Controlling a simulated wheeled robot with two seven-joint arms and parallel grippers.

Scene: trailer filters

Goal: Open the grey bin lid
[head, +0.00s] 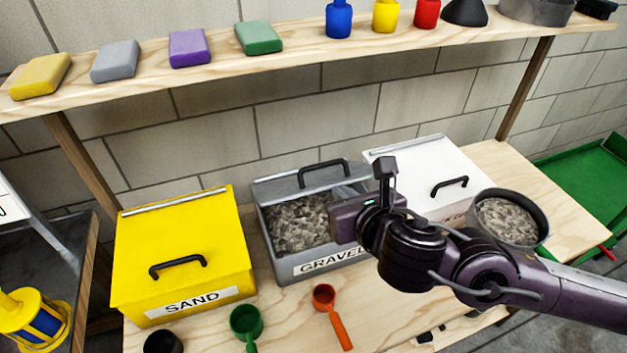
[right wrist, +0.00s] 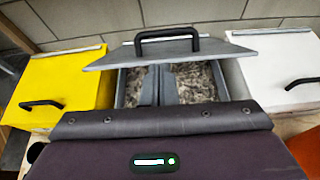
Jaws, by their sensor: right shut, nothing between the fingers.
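The grey bin (head: 290,273), labelled GRAVEL, stands between a yellow and a white bin. Its grey lid (head: 272,188) is raised at the front, with a black handle (head: 322,168) on top. Grey gravel (head: 298,222) shows inside. In the right wrist view the lid (right wrist: 115,60) is tilted up above the opening. My right gripper (head: 348,190) is at the bin's right side, over the opening. Its fingers (right wrist: 158,82) are shut, empty, and reach under the lid. I cannot tell whether they touch it. My left gripper is not in view.
The yellow SAND bin (head: 185,250) and the white bin (head: 425,170) are closed, close on either side. A green scoop (head: 246,322) and an orange scoop (head: 330,312) lie in front. A round pan of gravel (head: 508,218) stands right. A wooden shelf (head: 300,62) runs above.

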